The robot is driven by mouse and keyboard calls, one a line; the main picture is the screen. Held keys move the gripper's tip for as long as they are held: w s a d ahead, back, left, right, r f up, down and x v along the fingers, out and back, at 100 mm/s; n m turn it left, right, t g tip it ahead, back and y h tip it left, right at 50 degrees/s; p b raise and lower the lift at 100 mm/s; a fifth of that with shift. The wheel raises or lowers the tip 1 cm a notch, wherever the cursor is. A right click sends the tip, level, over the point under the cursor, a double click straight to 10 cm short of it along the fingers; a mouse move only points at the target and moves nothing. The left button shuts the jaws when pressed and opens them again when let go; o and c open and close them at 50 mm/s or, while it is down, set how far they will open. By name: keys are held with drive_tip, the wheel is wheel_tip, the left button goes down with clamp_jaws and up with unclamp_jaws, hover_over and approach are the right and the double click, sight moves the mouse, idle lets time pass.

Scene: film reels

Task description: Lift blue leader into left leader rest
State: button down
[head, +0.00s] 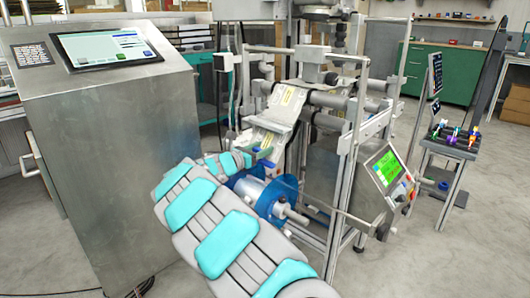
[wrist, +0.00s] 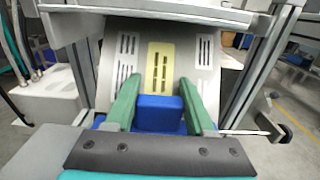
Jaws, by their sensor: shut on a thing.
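The blue leader (wrist: 160,114) shows in the wrist view as a blue block between the green fingers of my gripper (wrist: 160,84), which is shut on it. Ahead of it stands a sloping grey plate with a slotted pale strip (wrist: 126,62) on the left, a slotted yellow strip (wrist: 159,66) in the middle and another pale strip (wrist: 203,58) on the right. I cannot tell which part is the left leader rest, or whether the leader touches the plate. In the head view my gripper (head: 268,150) is small and partly hidden at the plate's lower end.
A blue-flanged reel (head: 262,196) sits on the metal machine frame (head: 345,150), just below my gripper. A steel cabinet (head: 110,150) with a screen stands close on the left. A green-lit control panel (head: 386,168) is on the right.

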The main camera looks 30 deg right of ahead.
drive_tip(key=shift+r, duration=0.1)
drive_tip(key=shift+s+a+r+p, duration=0.25)
drive_tip(key=shift+a+r+p, duration=0.4)
drive_tip(key=shift+r+p, duration=0.5)
drive_tip(key=shift+s+a+r+p, duration=0.2)
drive_tip(key=shift+a+r+p, duration=0.55)
drive_tip(key=shift+r, duration=0.65)
drive_tip(key=shift+s+a+r+p, duration=0.25)
drive_tip(key=shift+a+r+p, duration=0.35)
drive_tip(key=shift+r+p, duration=0.6)
drive_tip(key=shift+s+a+r, duration=0.15)
drive_tip(key=shift+a+r, duration=0.2)
drive_tip(key=shift+r, duration=0.35)
drive_tip(key=shift+s+a+r, duration=0.1)
drive_tip(key=shift+a+r, duration=0.25)
drive_tip(key=shift+r, duration=0.3)
drive_tip(key=shift+r, duration=0.1)
drive_tip(key=s+a+r, duration=0.2)
drive_tip(key=a+r, duration=0.3)
drive_tip(key=r, duration=0.5)
drive_tip(key=shift+a+r, duration=0.2)
drive_tip(key=shift+a, duration=0.05)
drive_tip(key=shift+r, duration=0.15)
idle(0.4)
